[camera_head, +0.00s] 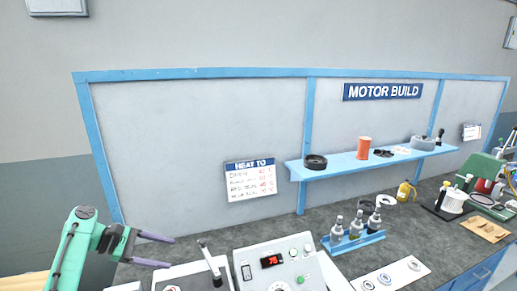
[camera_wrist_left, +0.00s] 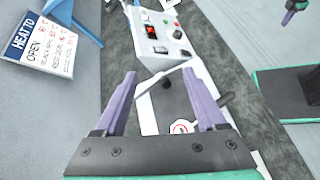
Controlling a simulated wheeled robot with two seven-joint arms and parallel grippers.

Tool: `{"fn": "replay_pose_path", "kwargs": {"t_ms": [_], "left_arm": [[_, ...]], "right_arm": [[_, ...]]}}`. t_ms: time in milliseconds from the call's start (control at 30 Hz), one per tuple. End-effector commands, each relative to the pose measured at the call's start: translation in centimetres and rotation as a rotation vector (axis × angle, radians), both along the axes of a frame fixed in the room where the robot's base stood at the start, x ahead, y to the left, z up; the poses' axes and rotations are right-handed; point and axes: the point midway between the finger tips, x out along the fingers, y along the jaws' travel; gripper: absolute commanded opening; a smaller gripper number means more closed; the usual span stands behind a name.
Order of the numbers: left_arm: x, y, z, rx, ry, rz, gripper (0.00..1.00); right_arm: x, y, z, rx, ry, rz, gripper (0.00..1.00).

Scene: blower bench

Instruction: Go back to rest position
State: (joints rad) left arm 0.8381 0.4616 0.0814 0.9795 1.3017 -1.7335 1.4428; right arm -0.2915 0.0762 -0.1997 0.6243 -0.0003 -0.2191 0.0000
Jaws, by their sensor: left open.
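My left gripper (camera_head: 170,252) is at the lower left of the head view, in front of the bench's left end. Its two purple fingers are spread apart with nothing between them. In the left wrist view the open fingers (camera_wrist_left: 160,75) stand over a white plate with a dark lever, apart from it as far as I can see. A small purple and dark piece at the top right corner of the left wrist view looks like part of my right gripper (camera_wrist_left: 295,8); its jaws cannot be made out. The head view does not show my right gripper.
A control box (camera_head: 275,265) with a red display stands right of the left gripper, beside a lever device (camera_head: 211,262). Bottles in a blue rack (camera_head: 355,242), a white plate with rings (camera_head: 391,279) and a blue shelf (camera_head: 345,165) lie farther right. A heat sign (camera_head: 250,178) hangs behind.

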Motion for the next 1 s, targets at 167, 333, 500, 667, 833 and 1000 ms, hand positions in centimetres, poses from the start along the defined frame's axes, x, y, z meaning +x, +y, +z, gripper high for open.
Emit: {"fn": "replay_pose_path", "kwargs": {"t_ms": [167,333,500,667,833,1000], "left_arm": [[-5.2,-1.7,-10.4,0.382,-0.147,-0.263,0.73],[-13.2,-3.5,-17.3,0.756,-0.396,-0.683,0.73],[-18.6,-4.5,-18.1,0.943,-0.569,-0.954,0.73],[-22.3,-4.8,-17.1,1.057,-0.678,-1.125,0.73],[-25.4,-4.7,-15.1,1.155,-0.758,-1.264,0.73],[-27.4,-4.1,-14.8,1.224,-0.797,-1.366,0.73]], "right_arm": [[-0.8,0.0,-0.1,0.0,0.012,0.0,0.0],[-1.1,0.0,-0.1,-0.001,0.017,0.0,0.0],[-0.9,-0.1,-0.1,-0.002,0.015,0.001,0.0],[-1.0,-0.2,-0.1,-0.004,0.016,0.002,0.0],[-0.9,-0.4,0.0,-0.006,0.015,0.002,0.0],[-0.8,-0.4,-0.8,-0.006,0.013,0.001,0.0]]}}
